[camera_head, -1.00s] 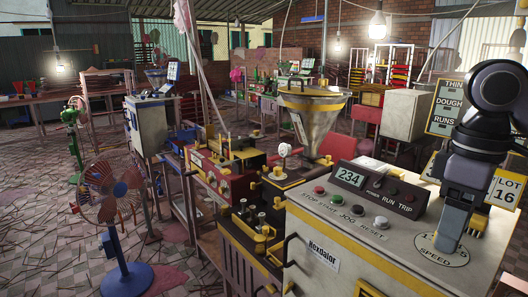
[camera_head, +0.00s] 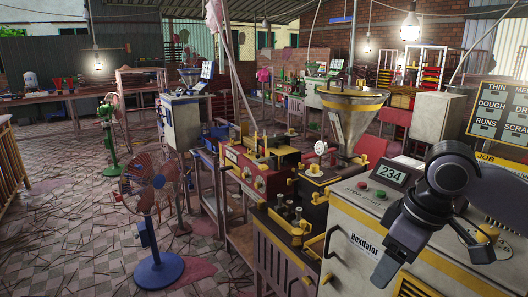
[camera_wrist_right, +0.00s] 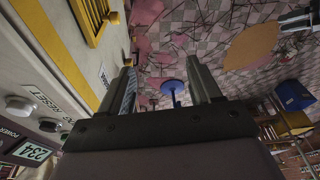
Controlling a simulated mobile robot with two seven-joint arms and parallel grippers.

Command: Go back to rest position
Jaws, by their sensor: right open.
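My right gripper (camera_head: 388,266) is at the lower right of the head view, in front of the cream control box (camera_head: 347,243) with the "Nexdalor" label. It points down and to the left. In the right wrist view its two fingers (camera_wrist_right: 164,88) stand apart with nothing between them. Past them are the tiled floor and the blue fan base. The box's side and its buttons lie close along the left of that view. The arm hides part of the box's panel. My left gripper is not in view.
A steel hopper (camera_head: 346,129) with yellow bands rises behind the box. The red extruder (camera_head: 259,179) stands left of it. A wooden railing (camera_head: 8,160) is at the left edge.

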